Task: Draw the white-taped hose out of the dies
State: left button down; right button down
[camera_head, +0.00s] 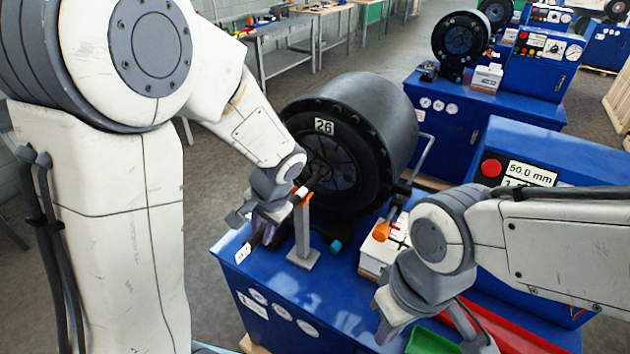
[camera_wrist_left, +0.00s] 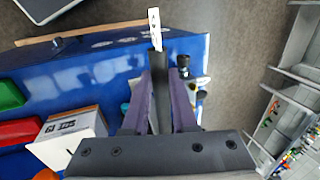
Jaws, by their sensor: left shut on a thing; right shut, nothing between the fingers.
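The crimper (camera_head: 365,110) marked 26 is a large black drum with its round die opening (camera_head: 332,165) facing front left. A dark hose (camera_head: 316,182) shows at the dies, by the orange top of a grey post. How far it sits inside is hidden. Its white tape (camera_head: 243,252) shows just beyond my left gripper (camera_head: 262,228), and in the left wrist view the tape (camera_wrist_left: 154,28) stands out past the fingertips. My left gripper (camera_wrist_left: 160,85) is shut on the hose. My right gripper (camera_head: 388,331) is shut and empty, low over the bench front.
The grey post (camera_head: 303,245) stands close to my left gripper. A white box (camera_head: 378,252), a green bin (camera_head: 430,342) and a red bin (camera_head: 500,335) sit on the blue bench (camera_head: 235,275). A blue control cabinet (camera_head: 560,170) stands at right; another crimper (camera_head: 460,38) is behind.

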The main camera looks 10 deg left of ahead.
pick_arm(q)
jog(key=shift+s, duration=0.25)
grip_release()
dwell(0.3)
jog(key=p+v, duration=0.5)
jog(key=v, duration=0.1)
jog(key=shift+r, duration=0.45)
dwell(0.6)
jog(key=shift+d, duration=0.1)
